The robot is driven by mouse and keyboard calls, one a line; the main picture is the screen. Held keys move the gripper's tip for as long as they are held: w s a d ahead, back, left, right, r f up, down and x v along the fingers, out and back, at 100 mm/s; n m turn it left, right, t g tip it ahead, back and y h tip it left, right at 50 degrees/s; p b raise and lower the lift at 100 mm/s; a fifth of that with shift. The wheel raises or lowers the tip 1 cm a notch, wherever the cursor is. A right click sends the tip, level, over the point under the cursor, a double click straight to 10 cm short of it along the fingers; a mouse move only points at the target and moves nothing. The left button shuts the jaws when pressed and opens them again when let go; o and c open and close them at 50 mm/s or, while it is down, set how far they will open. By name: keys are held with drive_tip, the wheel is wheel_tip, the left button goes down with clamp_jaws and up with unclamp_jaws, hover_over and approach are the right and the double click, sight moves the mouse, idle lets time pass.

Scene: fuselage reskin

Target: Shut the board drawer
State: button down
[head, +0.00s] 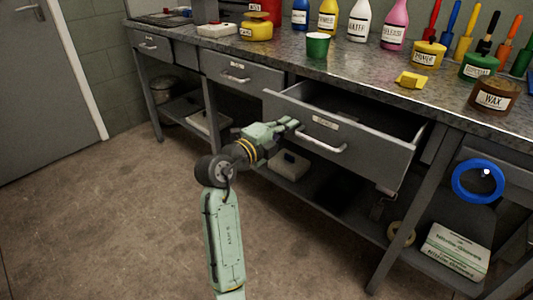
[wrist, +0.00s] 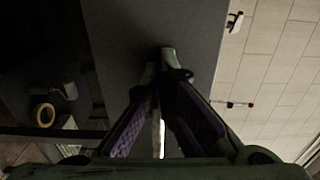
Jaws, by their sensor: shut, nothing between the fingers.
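The open drawer (head: 340,135) is a grey metal drawer under the workbench, pulled well out, with a bar handle (head: 322,141) and a small label too small to read. Its inside looks dark and mostly hidden. My gripper (head: 292,124) is at the left part of the drawer's front, left of the handle, with its fingers together and empty. In the wrist view, the fingertips (wrist: 160,60) meet in front of a plain grey panel (wrist: 140,22), which looks like the drawer front. I cannot tell whether they touch it.
Two other drawers, a middle one (head: 240,74) and a left one (head: 150,43), are shut. The bench top (head: 280,60) holds bottles, a green cup (head: 317,45) and a wax tin (head: 494,95). A blue ring (head: 478,180) hangs at right. The floor at left is clear.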

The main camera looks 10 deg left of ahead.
drive_tip(key=b+x, duration=0.4)
drive_tip(key=x, duration=0.8)
drive_tip(key=shift+w+d+b, duration=0.1)
drive_tip(key=shift+w+b, duration=0.1)
drive_tip(key=shift+b, duration=0.2)
drive_tip(key=shift+w+d, duration=0.3)
drive_tip(key=shift+w, duration=0.2)
drive_tip(key=shift+r, duration=0.15)
drive_tip(key=shift+w+d, duration=0.1)
